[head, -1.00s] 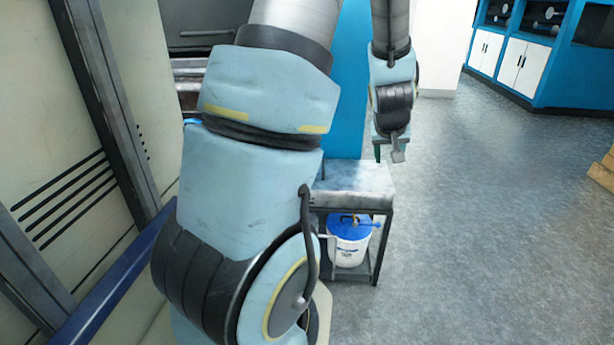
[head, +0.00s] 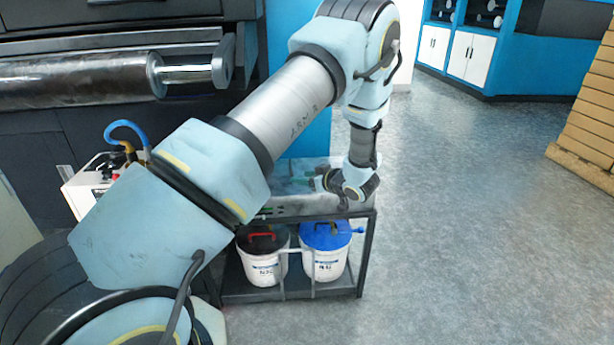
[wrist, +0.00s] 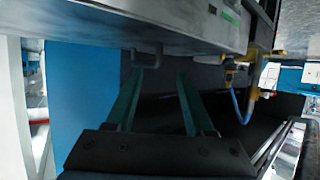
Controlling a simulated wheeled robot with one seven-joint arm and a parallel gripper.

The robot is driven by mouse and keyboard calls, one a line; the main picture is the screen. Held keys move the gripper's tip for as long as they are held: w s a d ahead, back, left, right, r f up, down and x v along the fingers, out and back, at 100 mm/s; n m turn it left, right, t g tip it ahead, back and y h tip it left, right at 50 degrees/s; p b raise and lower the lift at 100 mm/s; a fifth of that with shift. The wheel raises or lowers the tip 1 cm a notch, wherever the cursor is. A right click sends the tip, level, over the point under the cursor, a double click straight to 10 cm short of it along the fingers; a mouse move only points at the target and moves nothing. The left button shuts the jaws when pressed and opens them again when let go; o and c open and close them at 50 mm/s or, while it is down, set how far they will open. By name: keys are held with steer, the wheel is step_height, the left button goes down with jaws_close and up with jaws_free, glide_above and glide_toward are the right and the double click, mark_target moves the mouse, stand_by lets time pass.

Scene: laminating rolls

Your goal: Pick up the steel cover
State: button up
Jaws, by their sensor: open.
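The wrist view appears upside down. A broad grey metal surface (wrist: 110,30) spans its top, with a small bracket-like handle (wrist: 147,54) projecting from it. I take this to be the steel cover on the cart, though I cannot tell its edge from the cart top. My gripper (wrist: 158,77) is open, its two green fingers apart and pointing at the handle, with nothing between them. In the head view my gripper (head: 318,182) is low over the cart top, partly hidden by my wrist. The cover cannot be made out clearly there.
A machine roller (head: 80,82) and a white box with a blue hose (head: 90,188) are at left.

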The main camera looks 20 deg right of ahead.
mark_target(292, 175)
steer(key=x, duration=0.7)
steer(key=shift+w+d+f, duration=0.1)
steer(key=shift+w+d, duration=0.05)
jaws_close()
stand_by(1.2)
